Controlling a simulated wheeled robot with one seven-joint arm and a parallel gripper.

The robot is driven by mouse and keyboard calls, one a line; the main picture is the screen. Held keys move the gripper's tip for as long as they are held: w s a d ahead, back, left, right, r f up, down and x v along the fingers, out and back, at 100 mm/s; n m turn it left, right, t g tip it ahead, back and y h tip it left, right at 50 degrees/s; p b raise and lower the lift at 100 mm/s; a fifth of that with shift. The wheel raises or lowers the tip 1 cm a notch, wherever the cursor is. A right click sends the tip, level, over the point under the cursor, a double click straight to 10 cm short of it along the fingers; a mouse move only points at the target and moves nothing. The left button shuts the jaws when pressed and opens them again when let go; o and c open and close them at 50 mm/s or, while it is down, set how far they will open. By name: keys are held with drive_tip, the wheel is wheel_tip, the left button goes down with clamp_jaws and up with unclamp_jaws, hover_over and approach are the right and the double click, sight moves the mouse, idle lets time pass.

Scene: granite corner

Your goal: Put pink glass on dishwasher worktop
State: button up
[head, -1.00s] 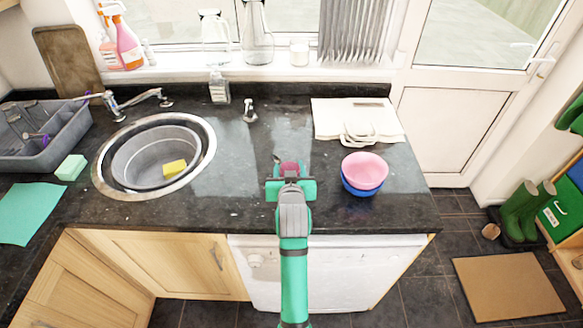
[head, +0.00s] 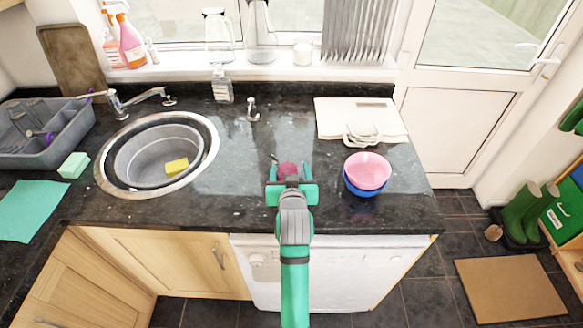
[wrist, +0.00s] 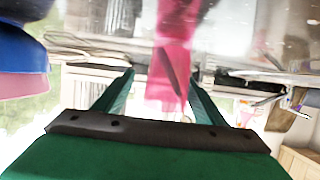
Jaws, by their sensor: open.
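The pink glass (head: 287,170) is on the dark worktop (head: 240,190) above the white dishwasher front (head: 310,270), just beyond my gripper (head: 291,186). My gripper hides its lower part in the head view. In the wrist view the glass (wrist: 176,40) shows as a bright pink, see-through shape at and between the two spread green fingers of my gripper (wrist: 161,78). The fingers are open. I cannot tell whether either finger touches the glass.
A pink bowl (head: 368,170) stacked in a blue bowl (head: 366,190) stands right of my gripper. A pale board (head: 350,115) lies behind. The round sink (head: 145,160) with a yellow sponge (head: 177,166) is at the left. The worktop between sink and gripper is clear.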

drive_tip(key=v, duration=0.9)
drive_tip(key=shift+s+a, duration=0.15)
drive_tip(key=shift+a, duration=0.2)
drive_tip(key=shift+s+d+r, duration=0.1)
drive_tip(key=shift+s+d, duration=0.05)
drive_tip(key=shift+s, duration=0.15)
drive_tip(key=shift+d, duration=0.1)
